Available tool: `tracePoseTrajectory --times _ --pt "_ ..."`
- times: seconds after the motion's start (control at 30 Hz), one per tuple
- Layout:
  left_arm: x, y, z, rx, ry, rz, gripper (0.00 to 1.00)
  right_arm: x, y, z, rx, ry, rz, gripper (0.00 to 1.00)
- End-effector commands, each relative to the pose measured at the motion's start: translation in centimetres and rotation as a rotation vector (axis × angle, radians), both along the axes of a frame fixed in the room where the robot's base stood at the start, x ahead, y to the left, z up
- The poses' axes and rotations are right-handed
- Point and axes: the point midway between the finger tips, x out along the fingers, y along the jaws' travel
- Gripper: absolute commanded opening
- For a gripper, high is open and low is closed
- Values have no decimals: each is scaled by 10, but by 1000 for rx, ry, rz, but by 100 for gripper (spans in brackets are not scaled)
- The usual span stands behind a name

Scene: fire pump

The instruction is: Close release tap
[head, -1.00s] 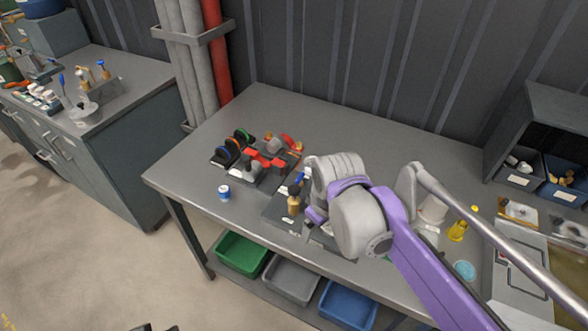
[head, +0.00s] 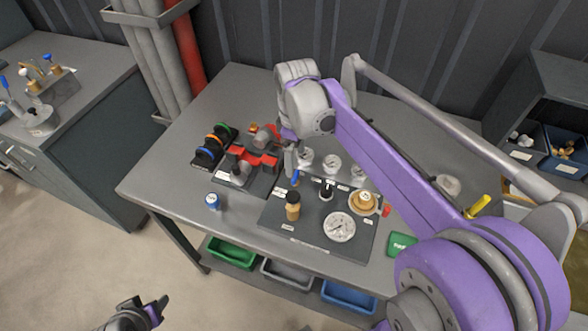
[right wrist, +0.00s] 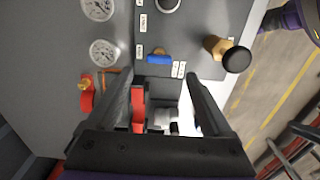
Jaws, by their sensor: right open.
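A small tap with a blue handle (head: 295,178) stands on the dark pump panel (head: 305,243) on the workbench. In the right wrist view its blue handle (right wrist: 158,59) lies crosswise beside small labels, on a brass body. My right gripper (head: 291,163) is just behind and above it in the head view. In the right wrist view the gripper (right wrist: 160,85) is open and empty, its two fingers apart, with the blue handle ahead of the tips. My left gripper (head: 142,313) is low at the left, far from the panel; its jaw gap is unclear.
A brass fitting with a black knob (right wrist: 237,59) stands near the tap. The panel also carries a large gauge (head: 340,227) and a brass cap (head: 363,202). Smaller gauges (head: 332,164) stand behind. A red clamp assembly (head: 254,158) and a blue-topped can (head: 213,201) are left of it.

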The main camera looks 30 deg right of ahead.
Motion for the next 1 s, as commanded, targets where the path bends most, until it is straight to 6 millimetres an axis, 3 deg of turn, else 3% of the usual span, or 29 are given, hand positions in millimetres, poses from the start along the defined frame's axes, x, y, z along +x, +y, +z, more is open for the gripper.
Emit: tracePoseTrajectory --times 0.1,0.3,0.73,0.77,1.0 --pt "-1 0 -3 0 2 0 50 0 0 -25 0 0 0 85" --pt "-2 0 -5 0 3 0 50 0 0 -54 0 0 0 85" --pt "-2 0 -5 0 4 0 50 0 0 -66 1 -1 0 85" --pt "-2 0 -5 0 4 0 50 0 0 -66 1 -1 0 83" --pt "-2 0 -5 0 4 0 50 0 0 -66 -1 -1 0 40"
